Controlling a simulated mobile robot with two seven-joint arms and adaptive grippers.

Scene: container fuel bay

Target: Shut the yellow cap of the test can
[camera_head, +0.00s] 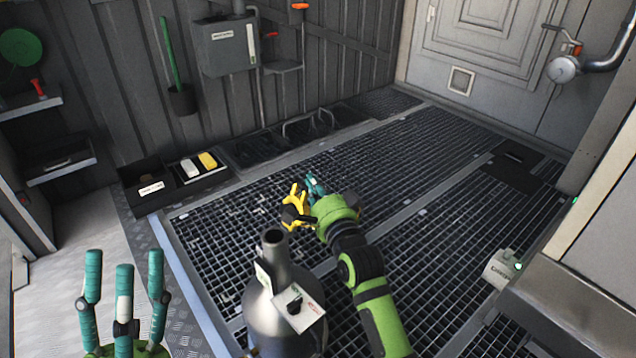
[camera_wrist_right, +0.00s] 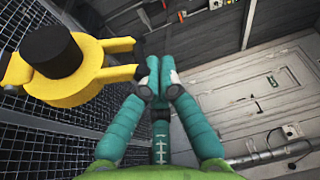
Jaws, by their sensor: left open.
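The test can (camera_head: 275,325) is a grey metal can at the bottom middle of the head view. Its neck (camera_head: 274,242) shows a dark open mouth. The yellow cap (camera_head: 294,208), a forked yellow piece with a black knob, shows just beyond the neck, off the mouth; its attachment is hidden. My right gripper (camera_head: 315,184) is right beside the cap. In the right wrist view its teal fingers (camera_wrist_right: 160,72) are together, with the cap (camera_wrist_right: 75,85) to their left; touching cannot be told. My left gripper (camera_head: 122,275) is open and empty at the lower left.
A tray with white and yellow blocks (camera_head: 198,178) lies against the back wall. A grey box (camera_head: 224,48) hangs above. Metal grating (camera_head: 390,150) covers the free floor. A grey bench edge (camera_head: 575,300) stands at the lower right, beside a small white canister (camera_head: 502,268).

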